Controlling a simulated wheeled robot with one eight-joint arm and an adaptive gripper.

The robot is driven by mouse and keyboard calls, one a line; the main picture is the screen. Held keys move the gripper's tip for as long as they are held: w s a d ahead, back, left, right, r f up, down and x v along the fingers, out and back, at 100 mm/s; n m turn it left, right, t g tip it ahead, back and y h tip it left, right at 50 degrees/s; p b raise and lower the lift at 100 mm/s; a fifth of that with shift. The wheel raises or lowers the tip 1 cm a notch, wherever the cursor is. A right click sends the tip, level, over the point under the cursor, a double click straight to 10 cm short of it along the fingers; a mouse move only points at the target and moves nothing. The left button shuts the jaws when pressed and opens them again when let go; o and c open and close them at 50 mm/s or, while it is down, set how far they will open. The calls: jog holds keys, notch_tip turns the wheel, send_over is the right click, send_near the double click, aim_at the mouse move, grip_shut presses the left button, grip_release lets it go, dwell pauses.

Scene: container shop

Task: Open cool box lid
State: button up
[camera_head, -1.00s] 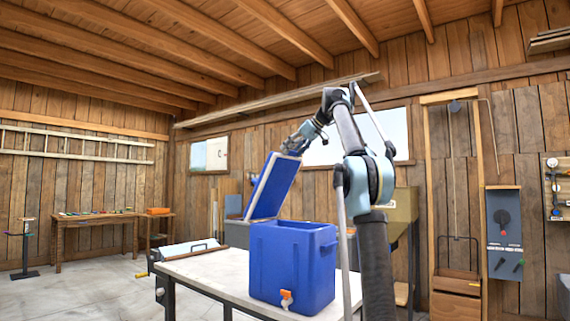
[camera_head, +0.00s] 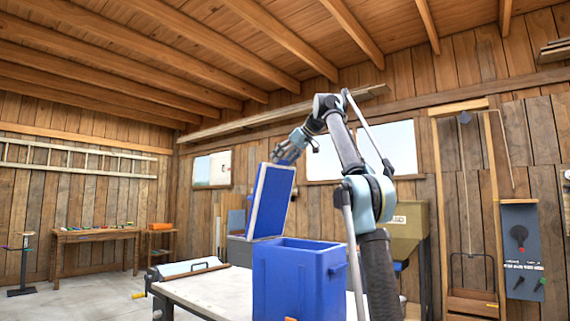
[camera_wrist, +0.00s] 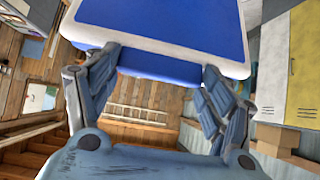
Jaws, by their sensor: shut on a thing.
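The exact finger contact is partly hidden behind the lid's edge.
The pale work table (camera_head: 205,290) has bare surface left of the box. A wooden bench (camera_head: 95,237) with small tools stands far left. A yellowish container (camera_head: 408,230) stands behind my arm.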

jog(key=o, duration=1.5)
jog(key=shift+s+a, duration=0.1)
jog(key=shift+a, duration=0.05)
jog(key=s+d+r, duration=0.1)
jog(key=s+d, duration=0.2)
jog(key=d, duration=0.1)
jog(key=s+d+r, duration=0.1)
jog(key=s+d, duration=0.2)
jog(key=d, duration=0.2)
jog(key=s+d+r, duration=0.1)
jog(key=s+d, duration=0.1)
jog(key=d, duration=0.2)
jog(key=shift+s+d, duration=0.15)
jog(key=shift+s, duration=0.25)
jog(key=shift+c, duration=0.5)
